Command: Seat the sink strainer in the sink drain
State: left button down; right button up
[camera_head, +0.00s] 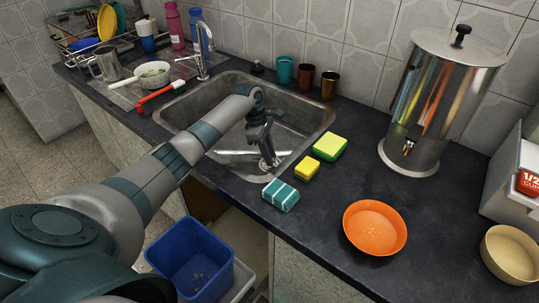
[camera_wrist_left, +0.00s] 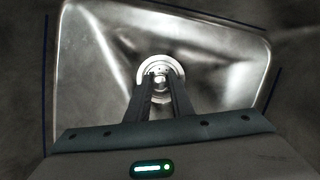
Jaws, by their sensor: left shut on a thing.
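The steel sink (camera_head: 305,117) is set into the dark counter. My left gripper (camera_head: 268,161) reaches down into the basin, fingers pointing at its floor. In the left wrist view the fingers (camera_wrist_left: 160,84) are close together on the small centre part of the sink strainer (camera_wrist_left: 161,74). A bright round metal ring, the drain area (camera_wrist_left: 177,66), surrounds it. The strainer and drain look nearly concentric from above; I cannot tell whether the strainer is down in the drain or just above it. In the head view the gripper and arm largely hide the drain. My right gripper is not in view.
A faucet (camera_head: 203,52) stands behind the sink. An orange bowl (camera_head: 375,227) and a steel dispenser (camera_head: 436,95) stand further right. A red-handled brush (camera_head: 160,95) lies left.

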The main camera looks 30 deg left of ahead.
pick_arm(q)
jog(key=shift+f, duration=0.1)
jog(key=c, duration=1.6)
grip_release()
jog(key=shift+o, duration=0.2)
jog(key=v, duration=1.2)
